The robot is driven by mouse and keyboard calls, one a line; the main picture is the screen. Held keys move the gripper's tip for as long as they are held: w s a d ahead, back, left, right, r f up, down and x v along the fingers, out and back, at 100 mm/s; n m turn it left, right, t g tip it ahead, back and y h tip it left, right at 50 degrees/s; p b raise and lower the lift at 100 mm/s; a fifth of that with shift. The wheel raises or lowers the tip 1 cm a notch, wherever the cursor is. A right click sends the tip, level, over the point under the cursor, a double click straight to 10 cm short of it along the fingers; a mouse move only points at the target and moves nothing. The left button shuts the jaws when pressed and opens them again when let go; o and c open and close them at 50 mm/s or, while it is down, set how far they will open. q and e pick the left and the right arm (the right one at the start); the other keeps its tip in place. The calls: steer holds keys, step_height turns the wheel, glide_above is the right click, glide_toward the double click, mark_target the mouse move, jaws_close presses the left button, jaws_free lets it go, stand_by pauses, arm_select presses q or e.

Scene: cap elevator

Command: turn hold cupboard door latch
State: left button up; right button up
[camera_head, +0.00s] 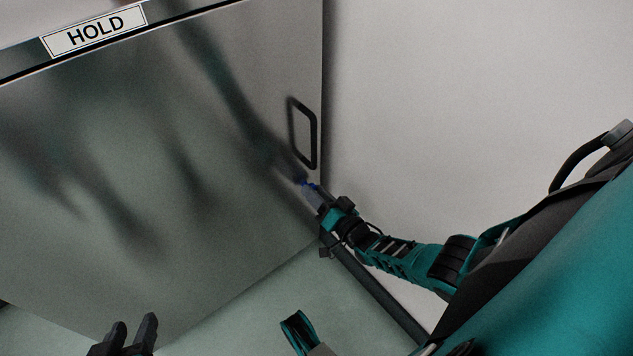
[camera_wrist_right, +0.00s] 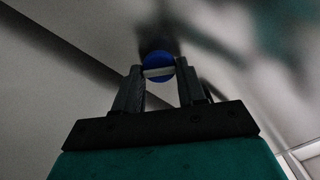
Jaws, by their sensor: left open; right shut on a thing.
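The hold cupboard door (camera_head: 170,150) is a grey metal panel under a HOLD label (camera_head: 95,31). Its latch is a small round blue knob with a pale bar across it, seen in the right wrist view (camera_wrist_right: 158,67) and as a blue spot in the head view (camera_head: 303,183), below the door's handle. My right gripper (camera_head: 313,190) is at the latch; in the wrist view its fingers (camera_wrist_right: 160,78) are shut on the latch's bar, one on each side. My left gripper (camera_head: 134,329) is open and empty at the bottom left, apart from the door.
A black bar handle (camera_head: 304,133) stands out from the door just above the latch, near its right edge. A plain pale wall (camera_head: 480,100) lies to the right. The greenish floor (camera_head: 260,310) is clear below the door.

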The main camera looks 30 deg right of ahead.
steer(key=shift+d+f+m, duration=0.1)
steer(key=shift+f+m, duration=0.05)
steer(key=shift+m, duration=4.85)
steer(key=o, duration=0.9)
steer(key=shift+o, duration=0.5)
steer(key=shift+s, duration=0.1)
